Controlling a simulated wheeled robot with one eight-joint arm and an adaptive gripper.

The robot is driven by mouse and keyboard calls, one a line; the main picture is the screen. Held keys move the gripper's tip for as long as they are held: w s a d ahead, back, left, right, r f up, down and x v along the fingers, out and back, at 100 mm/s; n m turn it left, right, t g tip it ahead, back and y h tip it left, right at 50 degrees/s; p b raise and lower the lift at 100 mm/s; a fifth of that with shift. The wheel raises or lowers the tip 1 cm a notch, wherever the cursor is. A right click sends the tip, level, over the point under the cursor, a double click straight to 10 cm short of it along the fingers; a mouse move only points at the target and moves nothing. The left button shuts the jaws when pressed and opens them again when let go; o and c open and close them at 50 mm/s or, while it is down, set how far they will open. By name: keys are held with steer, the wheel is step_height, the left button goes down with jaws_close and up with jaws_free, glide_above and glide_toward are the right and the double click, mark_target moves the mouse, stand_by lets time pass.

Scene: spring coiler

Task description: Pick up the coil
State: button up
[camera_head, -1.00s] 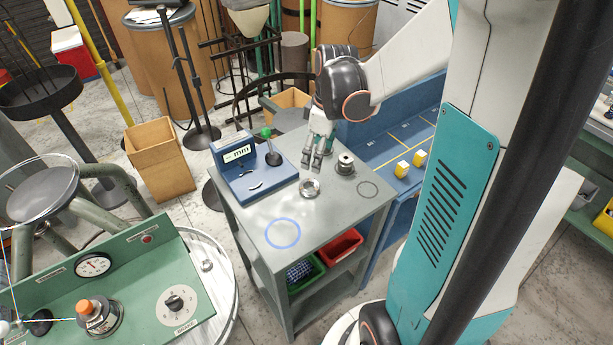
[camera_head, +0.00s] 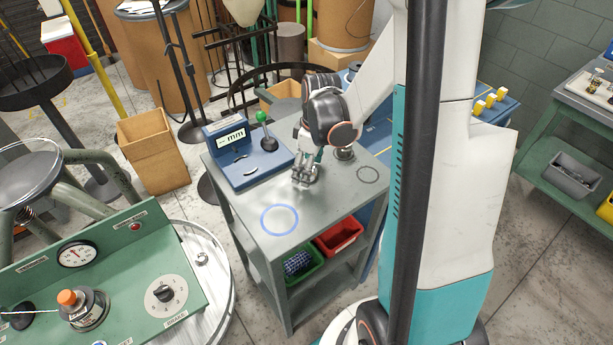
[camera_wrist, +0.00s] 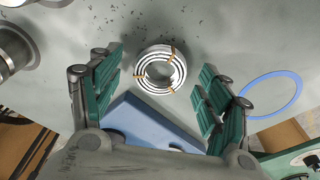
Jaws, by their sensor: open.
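The coil (camera_wrist: 160,70) is a silvery ring of wound wire with small orange ties, lying flat on the grey cart top (camera_wrist: 210,22). In the wrist view it lies between and just beyond the fingertips of my gripper (camera_wrist: 160,82), apart from both. My gripper is open and empty, with green ribbed finger pads on either side. In the head view my gripper (camera_head: 305,178) is over the middle of the cart top (camera_head: 325,205) and largely hides the coil.
A blue gauge box (camera_head: 240,158) with a green-knobbed lever stands left of my gripper. A metal spool (camera_head: 345,153) stands at right, near a dark ring mark (camera_head: 368,174). A blue ring mark (camera_head: 280,220) lies on clear cart top in front.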

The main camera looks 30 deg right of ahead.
steer(key=shift+f, duration=0.1)
steer(key=shift+c, duration=0.6)
steer(key=c, duration=1.2)
